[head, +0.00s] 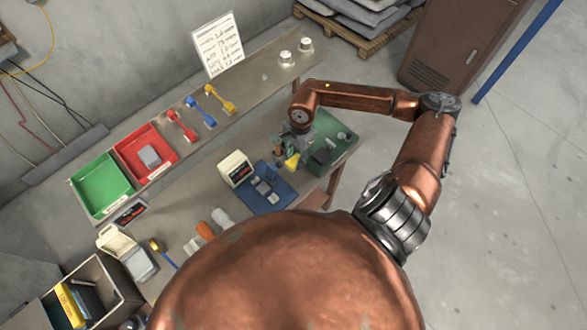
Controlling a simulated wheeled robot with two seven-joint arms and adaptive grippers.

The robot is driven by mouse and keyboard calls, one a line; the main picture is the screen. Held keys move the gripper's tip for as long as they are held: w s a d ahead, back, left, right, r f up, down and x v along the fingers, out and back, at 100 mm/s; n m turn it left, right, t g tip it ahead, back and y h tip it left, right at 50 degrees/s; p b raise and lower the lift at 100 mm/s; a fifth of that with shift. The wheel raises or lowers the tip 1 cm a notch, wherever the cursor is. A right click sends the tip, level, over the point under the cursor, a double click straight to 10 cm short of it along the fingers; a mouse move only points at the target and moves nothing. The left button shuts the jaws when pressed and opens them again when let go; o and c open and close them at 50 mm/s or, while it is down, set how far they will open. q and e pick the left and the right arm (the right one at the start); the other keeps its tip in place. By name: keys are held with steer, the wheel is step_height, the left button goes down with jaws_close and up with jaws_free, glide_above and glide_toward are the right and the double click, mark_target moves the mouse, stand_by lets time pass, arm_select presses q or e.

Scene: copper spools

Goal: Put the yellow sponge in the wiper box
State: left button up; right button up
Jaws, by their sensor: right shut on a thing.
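My right gripper (286,157) reaches over the bench from the right. It is shut on a small yellow piece (292,161), which looks like the yellow sponge and is partly hidden by the fingers. The gripper is close to the blue mat and the green mat. A cream box with a dark label (232,168) stands just left of the blue mat. An open pale box with a raised lid (118,241) stands at the lower left. I cannot tell for sure which of these is the wiper box. My left gripper is not in view.
A blue mat (277,201) with grey parts and a green mat (345,151) lie on the bench. Green (100,187) and red (131,150) trays sit on the raised shelf. A grey bin (119,285) with yellow items is at lower left. Open floor lies to the right.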

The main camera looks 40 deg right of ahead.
mark_target(295, 165)
step_height(295, 165, down, 4)
steer(key=shift+f+p, duration=0.25)
steer(key=shift+p, duration=0.1)
steer(key=shift+f, duration=0.5)
step_height(295, 165, down, 3)
steer(key=shift+f+p, duration=0.15)
steer(key=shift+p, duration=0.25)
steer(key=shift+f, duration=0.1)
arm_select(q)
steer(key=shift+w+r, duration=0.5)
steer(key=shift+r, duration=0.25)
arm_select(e)
steer(key=o, duration=0.9)
steer(key=shift+o, duration=0.2)
